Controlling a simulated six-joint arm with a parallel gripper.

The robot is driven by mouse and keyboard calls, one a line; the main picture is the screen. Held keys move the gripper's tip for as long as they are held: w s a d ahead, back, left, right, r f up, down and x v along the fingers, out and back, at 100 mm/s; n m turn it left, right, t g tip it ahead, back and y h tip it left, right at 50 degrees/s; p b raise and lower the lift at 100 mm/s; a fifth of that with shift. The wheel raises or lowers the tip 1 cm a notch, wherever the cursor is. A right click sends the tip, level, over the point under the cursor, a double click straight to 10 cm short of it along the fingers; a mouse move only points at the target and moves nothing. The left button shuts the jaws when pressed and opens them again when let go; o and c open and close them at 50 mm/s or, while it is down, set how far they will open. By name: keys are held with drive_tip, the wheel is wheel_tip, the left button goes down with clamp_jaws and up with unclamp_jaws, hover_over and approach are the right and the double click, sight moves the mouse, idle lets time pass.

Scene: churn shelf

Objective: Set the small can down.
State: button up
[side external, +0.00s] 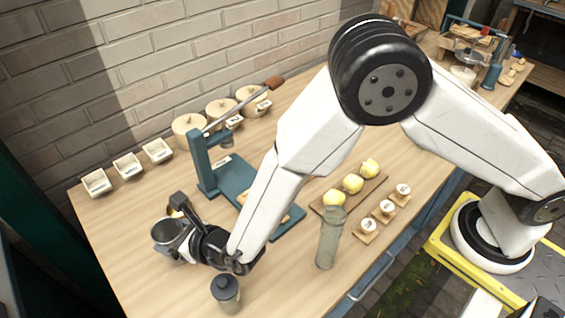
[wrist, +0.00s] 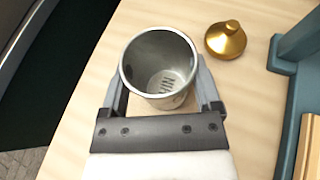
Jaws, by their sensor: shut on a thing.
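The can looks upright or nearly so. Its base is hidden, so I cannot tell whether it touches the table.
A brass lid (wrist: 226,40) lies right of the can. A blue press stand (side external: 203,165) is behind. White dishes (side external: 127,166) line the wall. The table's left edge is close.

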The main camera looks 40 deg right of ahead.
drive_tip(key=shift+f, duration=0.1)
drive_tip(key=o, duration=1.1)
drive_tip(key=shift+f, duration=0.1)
drive_tip(key=shift+r, duration=0.25)
drive_tip(key=shift+v, duration=6)
